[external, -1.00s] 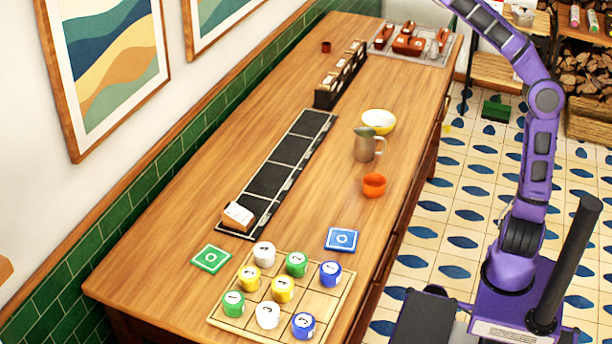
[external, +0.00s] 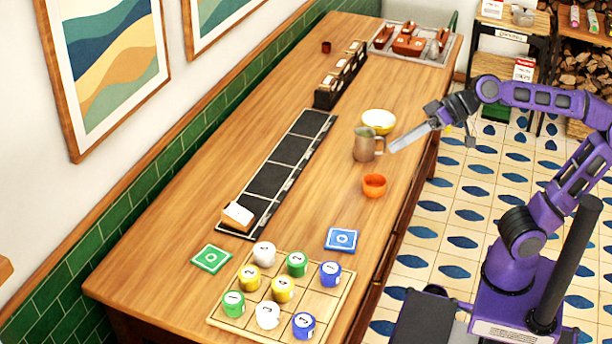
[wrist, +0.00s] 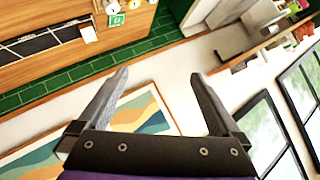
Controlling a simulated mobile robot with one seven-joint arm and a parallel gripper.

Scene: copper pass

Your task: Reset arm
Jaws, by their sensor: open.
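My gripper (external: 408,139) is at the right edge of the wooden table (external: 335,240), close to the metal pitcher (external: 364,147) in the picture. In the wrist view my gripper (wrist: 160,82) is open, its two fingers spread with nothing between them. The wrist camera faces the wall, with a framed picture (wrist: 140,113) and green tiles (wrist: 75,72) behind the fingers. My purple arm is bent and reaches left from its base beside the table.
An orange cup (external: 374,186) and a yellow-white bowl (external: 378,121) stand near the pitcher. A wooden board (external: 318,303) holds several coloured pieces at the front. A dark strip (external: 268,181) runs along the table.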

